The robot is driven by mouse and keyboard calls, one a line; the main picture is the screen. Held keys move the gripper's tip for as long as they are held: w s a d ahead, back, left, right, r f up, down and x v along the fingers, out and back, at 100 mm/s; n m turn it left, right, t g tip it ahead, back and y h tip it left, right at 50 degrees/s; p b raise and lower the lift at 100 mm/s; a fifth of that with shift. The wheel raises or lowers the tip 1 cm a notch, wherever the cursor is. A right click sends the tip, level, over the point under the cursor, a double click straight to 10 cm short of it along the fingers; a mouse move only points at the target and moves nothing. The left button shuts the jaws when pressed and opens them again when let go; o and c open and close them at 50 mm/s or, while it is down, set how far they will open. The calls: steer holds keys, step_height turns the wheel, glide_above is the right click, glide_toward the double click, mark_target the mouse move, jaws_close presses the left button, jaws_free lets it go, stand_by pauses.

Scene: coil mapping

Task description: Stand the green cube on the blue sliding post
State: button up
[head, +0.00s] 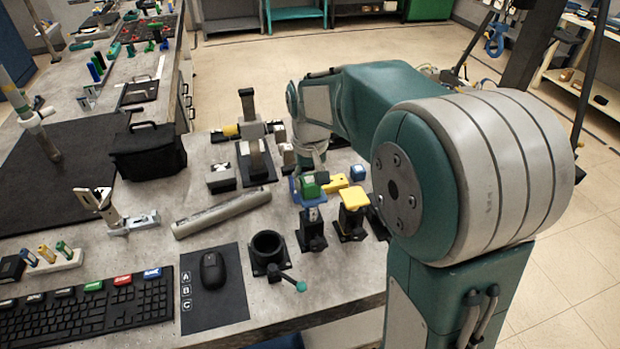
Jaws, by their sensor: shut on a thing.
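The green cube (308,189) is at the table's right part, just below the end of my arm. My gripper (311,174) comes down from above and is shut on it; the fingers are small and partly hidden. Blue surfaces of what looks like the blue sliding post (297,195) show right beside and below the cube. I cannot tell whether the cube touches the post or hangs just above it.
A black ring holder (268,251) with a teal-knobbed lever, a grey bar (222,213), a mouse (212,270) and a keyboard (85,315) lie nearer and left.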

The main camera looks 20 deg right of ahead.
mark_target(311, 179)
steer(key=o, duration=1.2)
steer(key=shift+d, duration=0.2)
steer(key=shift+c, duration=0.2)
steer(key=shift+a, duration=0.1)
steer(key=shift+r, duration=0.25)
step_height(311, 179, up, 12)
steer(key=s+f+t, duration=0.2)
steer(key=s, duration=0.8)
steer(key=s+f+t, duration=0.3)
steer(key=s, duration=0.8)
steer(key=shift+f+t, duration=0.3)
steer(key=shift+f, duration=0.05)
